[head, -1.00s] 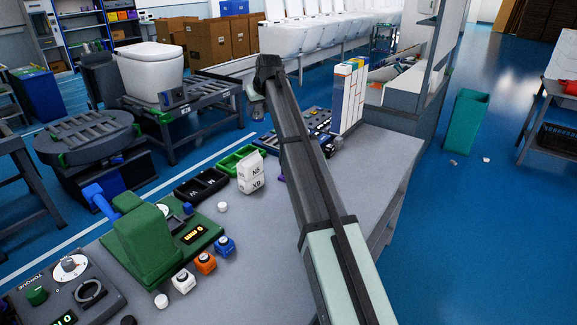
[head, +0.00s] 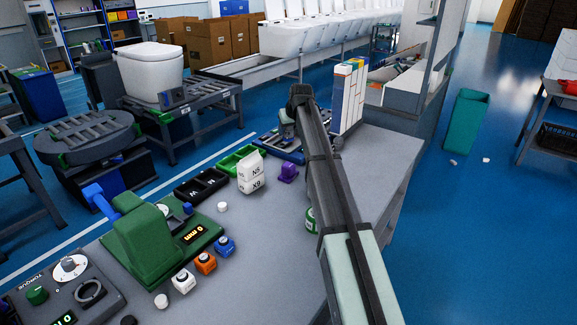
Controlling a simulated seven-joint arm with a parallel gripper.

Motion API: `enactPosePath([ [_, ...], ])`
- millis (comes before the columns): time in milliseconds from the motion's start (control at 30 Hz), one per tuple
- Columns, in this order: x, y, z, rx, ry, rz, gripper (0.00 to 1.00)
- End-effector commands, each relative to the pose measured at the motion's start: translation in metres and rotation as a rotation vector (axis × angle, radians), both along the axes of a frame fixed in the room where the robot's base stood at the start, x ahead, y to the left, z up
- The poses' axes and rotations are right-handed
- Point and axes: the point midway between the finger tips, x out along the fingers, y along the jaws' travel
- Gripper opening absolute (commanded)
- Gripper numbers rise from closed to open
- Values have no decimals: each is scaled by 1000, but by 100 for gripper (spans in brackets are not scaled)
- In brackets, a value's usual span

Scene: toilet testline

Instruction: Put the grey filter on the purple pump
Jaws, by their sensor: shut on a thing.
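The purple pump (head: 288,172) stands on the grey bench, right of the white blocks marked N5 and X9, and close to the left edge of my arm. My gripper (head: 288,133) hangs from the far end of my arm, over the blue tray and farther back than the pump. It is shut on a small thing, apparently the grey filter. The fingertips and the held thing are small and dark here, so their outline is hard to make out. The filter is apart from the pump.
A blue tray (head: 268,143) of dark parts lies beneath my gripper. A green-and-white can (head: 310,220) is partly behind my arm.

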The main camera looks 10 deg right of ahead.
Motion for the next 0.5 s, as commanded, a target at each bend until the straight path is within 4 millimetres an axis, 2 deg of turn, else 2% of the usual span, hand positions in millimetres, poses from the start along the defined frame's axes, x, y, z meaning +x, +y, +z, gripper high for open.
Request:
enactPosePath([
  [267,0,0,-26,0,0,0,18],
  [500,-1,0,-63,1,1,1,18],
])
